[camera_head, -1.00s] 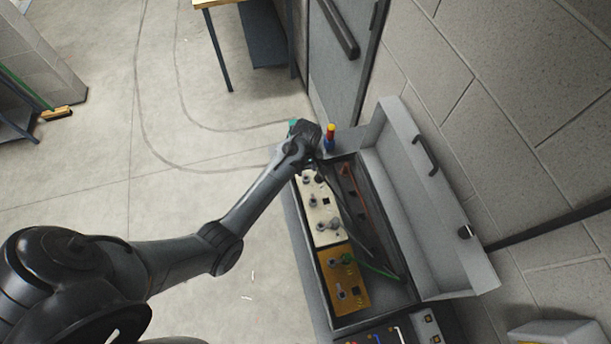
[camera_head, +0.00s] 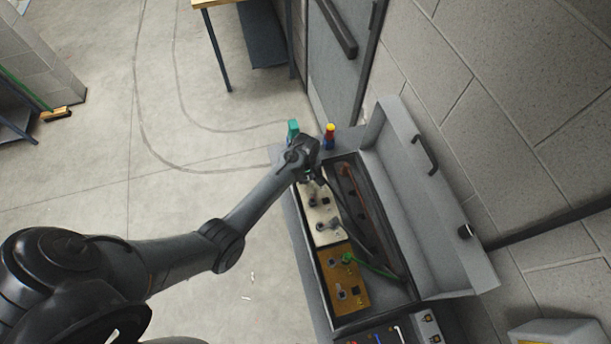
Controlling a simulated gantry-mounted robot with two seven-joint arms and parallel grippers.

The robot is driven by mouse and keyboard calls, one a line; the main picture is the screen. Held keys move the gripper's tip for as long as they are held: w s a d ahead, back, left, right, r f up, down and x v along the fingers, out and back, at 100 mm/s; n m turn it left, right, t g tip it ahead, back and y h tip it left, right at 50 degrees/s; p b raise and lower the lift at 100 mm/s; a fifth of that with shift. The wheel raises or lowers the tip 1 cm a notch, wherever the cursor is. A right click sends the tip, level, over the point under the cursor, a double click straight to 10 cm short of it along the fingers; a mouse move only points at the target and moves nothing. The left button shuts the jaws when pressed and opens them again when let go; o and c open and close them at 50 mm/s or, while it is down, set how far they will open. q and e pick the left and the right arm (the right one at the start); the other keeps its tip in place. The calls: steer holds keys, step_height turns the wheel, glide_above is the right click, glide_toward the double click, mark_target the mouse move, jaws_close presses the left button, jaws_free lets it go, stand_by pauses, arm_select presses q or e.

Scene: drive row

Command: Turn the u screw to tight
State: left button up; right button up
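An open grey cabinet holds a cream panel (camera_head: 324,226) with several screws or terminals and a yellow-orange panel (camera_head: 345,293) below it. My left gripper (camera_head: 312,178) is over the top end of the cream panel, pointing down at it. The wrist hides its fingers and the top of that panel, so I cannot tell whether it is open or touching a screw. Which terminal is the u screw is too small to read. A grey knob-like part (camera_head: 328,224) and a green cable plug (camera_head: 347,258) show lower down. My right gripper is not in view.
The raised cabinet lid (camera_head: 455,225) with a black handle stands to the right. A teal object (camera_head: 293,129) and a red, yellow and blue object (camera_head: 329,136) stand at the cabinet's far end. Open floor lies left.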

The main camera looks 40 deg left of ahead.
arm_select(q)
steer(key=c, duration=0.4)
steer(key=m+p, duration=0.2)
steer(key=m, duration=0.1)
steer(key=shift+r+p, duration=0.15)
steer(key=shift+p, duration=0.15)
steer(key=m+p, duration=0.2)
steer(key=m, duration=0.2)
steer(key=shift+m, duration=0.4)
steer(key=m+p, duration=0.1)
steer(key=m, duration=0.3)
steer(key=shift+m, duration=0.3)
steer(key=m, duration=0.3)
steer(key=shift+m+p, duration=0.3)
steer(key=shift+p, duration=0.1)
steer(key=shift+m, duration=0.5)
